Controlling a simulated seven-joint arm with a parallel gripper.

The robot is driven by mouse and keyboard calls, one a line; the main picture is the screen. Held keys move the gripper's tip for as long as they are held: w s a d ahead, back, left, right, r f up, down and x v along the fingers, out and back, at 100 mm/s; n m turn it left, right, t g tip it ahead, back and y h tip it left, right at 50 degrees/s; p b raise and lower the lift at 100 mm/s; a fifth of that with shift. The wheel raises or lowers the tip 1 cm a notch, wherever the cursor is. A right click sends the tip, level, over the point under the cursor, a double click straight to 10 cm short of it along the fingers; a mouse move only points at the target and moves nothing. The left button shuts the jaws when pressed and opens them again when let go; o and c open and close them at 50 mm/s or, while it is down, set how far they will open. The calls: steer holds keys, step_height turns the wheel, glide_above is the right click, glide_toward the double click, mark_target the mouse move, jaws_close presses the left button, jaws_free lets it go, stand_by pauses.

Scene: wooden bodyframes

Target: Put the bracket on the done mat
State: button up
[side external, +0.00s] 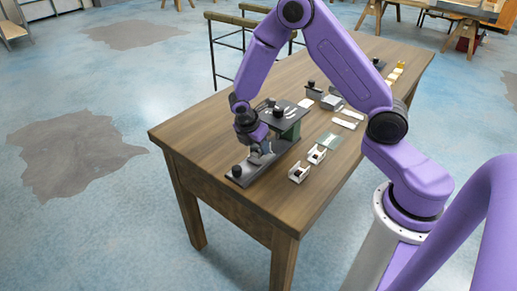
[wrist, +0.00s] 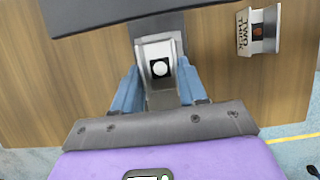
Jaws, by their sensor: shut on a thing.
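My gripper (side external: 259,152) is low over the near end of the table. In the wrist view, its two blue fingers (wrist: 160,88) stand on either side of a silver metal piece with a pale round spot on a black patch, probably the bracket (wrist: 160,48). The gripper is shut on this piece. In the side view the piece is too small and covered to make out. A flat grey-green sheet (side external: 331,142) lies on the table to the right; I cannot tell whether it is the done mat.
A long grey plate with a black knob (side external: 238,176) lies under my gripper. A dark raised stand (side external: 290,118) is just behind. Small silver blocks (side external: 299,173) sit to the right; one in the wrist view reads "TWO THICK" (wrist: 244,32). The table's near left corner (side external: 175,134) is bare.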

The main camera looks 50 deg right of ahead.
steer(key=s+a+r, duration=0.1)
steer(key=s+r, duration=1)
steer(key=s, duration=0.3)
steer(key=s+d+f+m+g+y, duration=0.15)
steer(key=s+d+m, duration=0.25)
steer(key=d+m, duration=0.5)
steer(key=s+d+m+g+y, duration=0.3)
steer(key=s+d+m, duration=0.1)
steer(key=d+m, duration=0.45)
glide_above(331, 140)
steer(key=w, duration=0.1)
steer(key=shift+m, duration=0.25)
steer(key=f, duration=0.9)
steer(key=shift+w+a+f, duration=0.1)
steer(key=shift+a+f, duration=0.05)
steer(key=shift+a, duration=0.05)
steer(key=shift+w+d+f, duration=0.1)
steer(key=shift+d+f, duration=0.05)
steer(key=shift+f, duration=0.1)
steer(key=shift+w+f, duration=0.1)
steer(key=shift+f, duration=1.45)
steer(key=shift+f, duration=0.1)
